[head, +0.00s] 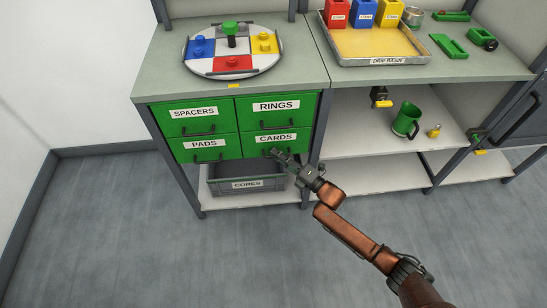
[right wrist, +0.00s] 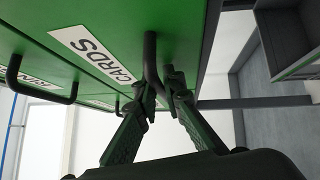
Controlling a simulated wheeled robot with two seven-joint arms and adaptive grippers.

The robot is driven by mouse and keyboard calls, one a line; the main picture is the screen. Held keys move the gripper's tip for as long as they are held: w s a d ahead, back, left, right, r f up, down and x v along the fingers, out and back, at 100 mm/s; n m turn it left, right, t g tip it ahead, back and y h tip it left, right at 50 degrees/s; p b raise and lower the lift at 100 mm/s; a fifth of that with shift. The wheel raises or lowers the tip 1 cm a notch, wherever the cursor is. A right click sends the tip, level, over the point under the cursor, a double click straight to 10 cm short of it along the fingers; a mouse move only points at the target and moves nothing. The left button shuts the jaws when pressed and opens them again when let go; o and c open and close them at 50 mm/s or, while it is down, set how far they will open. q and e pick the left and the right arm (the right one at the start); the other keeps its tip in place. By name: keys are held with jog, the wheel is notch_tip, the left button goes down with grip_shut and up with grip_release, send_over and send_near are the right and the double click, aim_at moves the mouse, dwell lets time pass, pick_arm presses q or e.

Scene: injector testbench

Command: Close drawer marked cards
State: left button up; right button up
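The drawer marked CARDS (head: 258,146) is the lower right one of the green drawers under the left worktop. Its front looks roughly level with its neighbours; I cannot tell whether a small gap remains. Its label and front (right wrist: 132,25) fill the upper part of the right wrist view. My right gripper (head: 277,154) is at this drawer's dark handle (right wrist: 150,52). In the right wrist view, the gripper's fingertips (right wrist: 158,84) close in from both sides of the handle, with the bar between them. My left gripper is in neither view.
Drawers marked RINGS (head: 276,116), SPACERS (head: 195,126) and PADS (head: 204,155) surround it. A grey CORES bin (head: 246,184) sits below. A round coloured board (head: 233,51) and the drip basin (head: 385,60) stand above. A green mug (head: 405,120) is on the right shelf. The floor in front is clear.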

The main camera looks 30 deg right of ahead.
jog(key=shift+o, duration=0.7)
jog(key=v, duration=1.2)
jog(key=shift+f, duration=0.15)
